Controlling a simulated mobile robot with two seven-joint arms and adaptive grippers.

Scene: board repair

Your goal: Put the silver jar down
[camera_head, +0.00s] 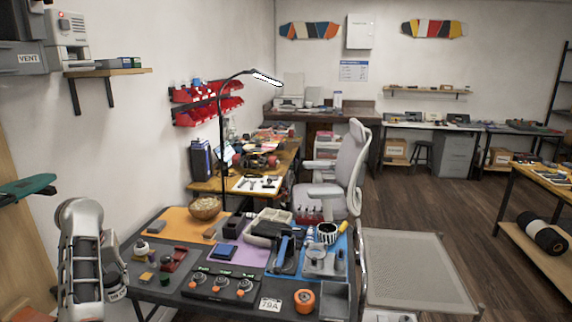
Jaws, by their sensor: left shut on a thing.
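My left gripper (112,274) hangs beside the left edge of the work table, at the lower left. It is shut on a small pale, silvery object (117,293), which I take to be the silver jar. The arm hides part of it, and its lid and full shape cannot be made out. It shows close to the table's left edge; whether it touches the table I cannot tell. My right gripper is out of view.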

